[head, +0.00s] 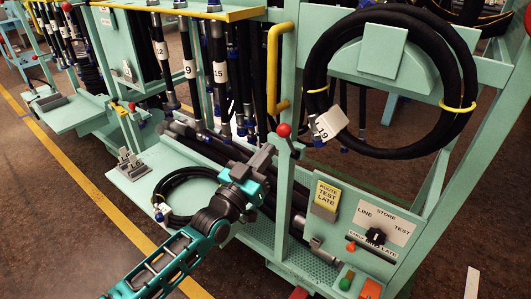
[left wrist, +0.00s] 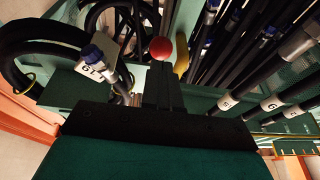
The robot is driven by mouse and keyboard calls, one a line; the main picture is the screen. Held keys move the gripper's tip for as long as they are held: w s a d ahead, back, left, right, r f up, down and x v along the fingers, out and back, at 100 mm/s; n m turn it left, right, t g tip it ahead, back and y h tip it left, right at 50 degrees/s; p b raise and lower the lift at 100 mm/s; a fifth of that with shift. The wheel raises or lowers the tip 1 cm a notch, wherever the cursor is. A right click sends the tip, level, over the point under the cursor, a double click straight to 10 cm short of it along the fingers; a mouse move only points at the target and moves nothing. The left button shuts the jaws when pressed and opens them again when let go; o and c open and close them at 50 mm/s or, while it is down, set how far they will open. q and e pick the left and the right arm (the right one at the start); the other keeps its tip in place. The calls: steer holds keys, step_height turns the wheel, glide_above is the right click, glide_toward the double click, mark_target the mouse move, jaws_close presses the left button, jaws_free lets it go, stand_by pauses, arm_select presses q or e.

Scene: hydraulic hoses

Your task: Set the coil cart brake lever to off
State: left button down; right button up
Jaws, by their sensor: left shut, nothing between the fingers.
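A lever with a red ball knob (head: 284,130) stands on the green cart's front post, its dark stem running down from the knob. I read no off mark beside it. My left gripper (head: 266,152) is shut and empty, just to the left of and below the knob in the head view. In the left wrist view the red knob (left wrist: 161,48) shows just beyond the tips of the shut fingers (left wrist: 162,75). I cannot tell whether the fingers touch the lever. My right gripper is in neither view.
A yellow handle (head: 278,68) rises above the knob. A large black hose coil (head: 447,75) hangs at right; a smaller coil (head: 168,196) lies on the left shelf. A switch panel (head: 386,226) is at lower right. Numbered hoses (head: 188,68) hang behind.

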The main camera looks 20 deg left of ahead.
arm_select(q)
steer(key=v, duration=1)
steer(key=shift+s+f, duration=0.2)
steer(key=shift+f, duration=0.1)
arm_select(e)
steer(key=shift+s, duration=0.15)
arm_select(q)
steer(key=s+f+g+y+p, duration=0.2)
steer(key=s+f+g+y, duration=0.2)
steer(key=s+f+g, duration=0.5)
steer(key=s+f, duration=0.6)
steer(key=f, duration=0.1)
steer(key=shift+d+f+n+g+y, duration=0.3)
steer(key=shift+d+n, duration=0.1)
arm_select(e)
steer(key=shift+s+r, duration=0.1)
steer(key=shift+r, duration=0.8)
arm_select(q)
steer(key=shift+r, duration=0.1)
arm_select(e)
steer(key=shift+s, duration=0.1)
